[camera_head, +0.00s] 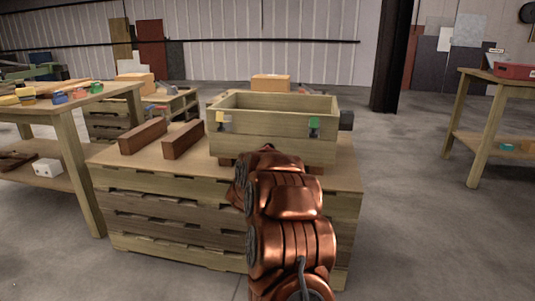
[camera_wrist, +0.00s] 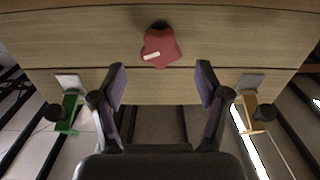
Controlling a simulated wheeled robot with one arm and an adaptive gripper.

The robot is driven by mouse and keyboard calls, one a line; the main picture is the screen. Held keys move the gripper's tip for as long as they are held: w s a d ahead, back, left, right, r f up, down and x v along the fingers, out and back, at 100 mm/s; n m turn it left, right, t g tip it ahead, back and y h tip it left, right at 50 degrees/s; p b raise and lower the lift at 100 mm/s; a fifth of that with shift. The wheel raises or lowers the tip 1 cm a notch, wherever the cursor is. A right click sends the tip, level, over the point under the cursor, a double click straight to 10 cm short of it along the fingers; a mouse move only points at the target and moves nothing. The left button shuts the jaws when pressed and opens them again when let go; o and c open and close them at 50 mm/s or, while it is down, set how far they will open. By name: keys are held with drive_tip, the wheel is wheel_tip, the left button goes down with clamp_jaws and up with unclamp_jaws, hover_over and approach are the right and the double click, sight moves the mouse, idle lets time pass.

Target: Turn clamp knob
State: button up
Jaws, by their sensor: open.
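A red lobed clamp knob (camera_wrist: 161,46) with a white mark sits on the face of a wooden box (camera_wrist: 226,53) in the wrist view. My gripper (camera_wrist: 161,76) is open, its two dark fingers apart and empty. In the picture the knob lies just above the gap between the fingertips, roughly centred. I cannot tell how far the fingertips are from it, and I see no contact. In the head view the box (camera_head: 235,145) stands on a pallet table, and my copper arm reaches to its front.
A green fitting (camera_wrist: 68,112) and a yellow fitting (camera_wrist: 257,112) flank my fingers on the box. Two brown blocks (camera_head: 143,136) lie left of the box on the pallet table (camera_head: 120,172). Side tables (camera_head: 65,108) (camera_head: 490,125) stand apart; floor on the right is clear.

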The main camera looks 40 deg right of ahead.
drive_tip(key=shift+b+x, duration=0.95)
drive_tip(key=shift+x, duration=2.15)
drive_tip(key=c, duration=1.2)
